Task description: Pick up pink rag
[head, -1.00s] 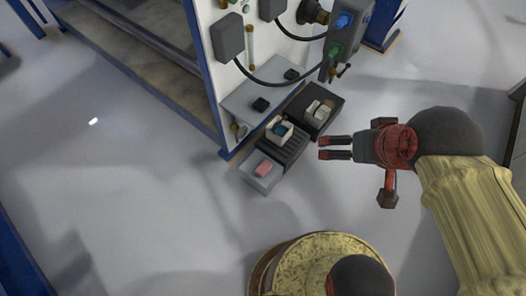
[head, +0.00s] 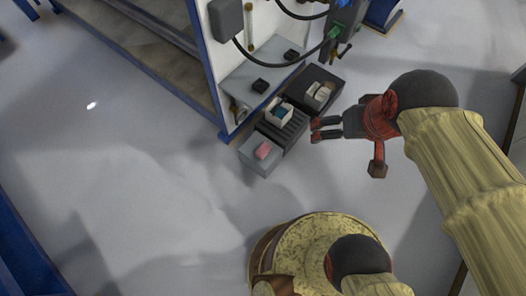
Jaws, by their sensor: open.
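The pink rag (head: 263,150) is a small pink piece lying on the light grey box (head: 252,163) at the near end of a short row of containers. My gripper (head: 314,130) is open and empty. In the picture it is to the right of the rag and a little higher, beside the dark middle container. Its fingers point left. The rag is in plain view and apart from the fingers. How high my gripper is above the containers I cannot tell.
A dark ribbed container (head: 294,131) holds a white box with blue contents (head: 279,112). A dark tray (head: 327,83) behind it holds pale items. A blue-edged cabinet with hoses and a grey shelf (head: 262,78) stands directly behind. The grey floor at left is clear.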

